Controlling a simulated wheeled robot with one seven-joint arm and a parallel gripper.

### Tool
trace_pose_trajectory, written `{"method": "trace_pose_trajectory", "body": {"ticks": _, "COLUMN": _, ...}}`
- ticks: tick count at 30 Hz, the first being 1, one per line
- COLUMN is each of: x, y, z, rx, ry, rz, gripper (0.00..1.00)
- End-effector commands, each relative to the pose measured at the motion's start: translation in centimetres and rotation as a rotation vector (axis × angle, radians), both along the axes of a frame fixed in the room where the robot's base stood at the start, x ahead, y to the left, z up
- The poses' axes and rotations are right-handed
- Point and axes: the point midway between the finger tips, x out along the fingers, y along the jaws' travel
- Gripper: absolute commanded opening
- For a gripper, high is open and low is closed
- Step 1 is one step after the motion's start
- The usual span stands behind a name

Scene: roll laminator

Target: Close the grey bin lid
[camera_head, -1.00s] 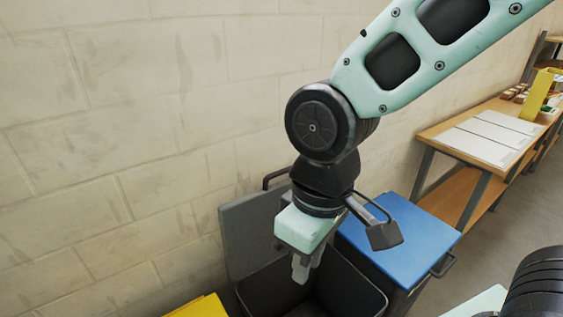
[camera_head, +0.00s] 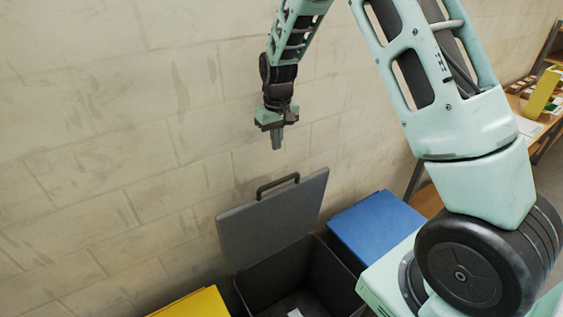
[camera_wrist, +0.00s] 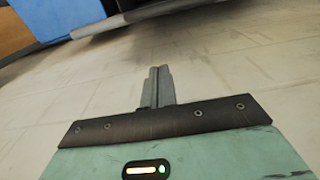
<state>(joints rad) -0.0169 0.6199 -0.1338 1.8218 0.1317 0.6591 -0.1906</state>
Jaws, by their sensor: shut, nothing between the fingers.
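The grey bin lid (camera_head: 272,220) stands raised and leans back near the wall, with a dark handle (camera_head: 278,184) on its top edge. The dark grey bin (camera_head: 292,275) below it is open, and a small white piece lies inside. My gripper (camera_head: 277,143) is above the lid's handle, apart from it, pointing down near the wall. Its fingers are together and empty. In the wrist view the shut fingers (camera_wrist: 158,87) show against the pale wall, and a dark edge and a blue patch are at the top left.
A blue-lidded bin (camera_head: 375,228) stands to the right of the grey one and a yellow one (camera_head: 195,304) to the left. The block wall (camera_head: 110,130) is close behind. A wooden table (camera_head: 428,200) is at the right, partly hidden by my arm.

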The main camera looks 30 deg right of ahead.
Motion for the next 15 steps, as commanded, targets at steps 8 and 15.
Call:
{"method": "trace_pose_trajectory", "body": {"ticks": 8, "x": 0.1, "y": 0.0, "z": -5.5, "rx": 0.001, "ry": 0.005, "rz": -0.001, "gripper": 0.0}}
{"method": "trace_pose_trajectory", "body": {"ticks": 15, "x": -2.9, "y": 0.1, "z": -6.3, "rx": 0.002, "ry": 0.002, "rz": 0.0, "gripper": 0.0}}
